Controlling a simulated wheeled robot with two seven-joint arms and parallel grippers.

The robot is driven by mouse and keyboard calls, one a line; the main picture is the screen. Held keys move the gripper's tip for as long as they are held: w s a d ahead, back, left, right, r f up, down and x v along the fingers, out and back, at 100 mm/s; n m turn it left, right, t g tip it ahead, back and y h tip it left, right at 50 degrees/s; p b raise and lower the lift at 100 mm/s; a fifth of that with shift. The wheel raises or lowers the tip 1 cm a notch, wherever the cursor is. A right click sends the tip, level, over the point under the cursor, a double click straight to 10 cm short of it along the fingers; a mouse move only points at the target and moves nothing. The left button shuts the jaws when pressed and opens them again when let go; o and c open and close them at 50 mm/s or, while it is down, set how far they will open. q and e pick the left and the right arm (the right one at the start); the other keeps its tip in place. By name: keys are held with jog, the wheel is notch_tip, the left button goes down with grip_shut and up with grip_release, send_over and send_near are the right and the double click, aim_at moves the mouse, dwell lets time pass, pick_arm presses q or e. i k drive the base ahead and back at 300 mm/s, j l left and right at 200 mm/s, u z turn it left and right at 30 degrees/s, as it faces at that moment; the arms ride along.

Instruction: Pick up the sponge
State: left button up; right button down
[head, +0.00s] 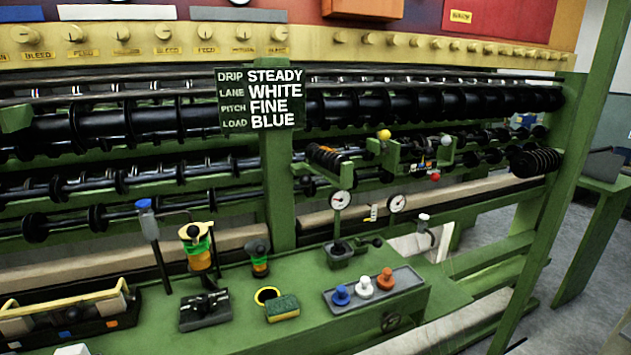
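The sponge (283,307) is a small block with a dark green top and a yellow lower side. It lies on the green bench top (235,335), just in front of a round yellow-rimmed ring or cup (267,295). They look very close, and I cannot tell whether they touch. Neither of my grippers is in the head view.
A grey tray with blue, white and orange knobs (364,288) stands right of the sponge. A black device (205,309) and a spool stand (199,250) are to its left. A dark toolbox (70,315) is far left. Bench in front of the sponge is clear.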

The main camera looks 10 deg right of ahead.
aim_at(285, 306)
jog(key=i+l+u, duration=0.2)
jog(key=l+u, duration=0.2)
jog(key=i+l+u, duration=0.1)
jog(key=l+u, duration=0.65)
jog(key=l, duration=0.2)
jog(key=l+u, duration=0.4)
jog(key=i+l, duration=0.05)
jog(key=l, duration=0.05)
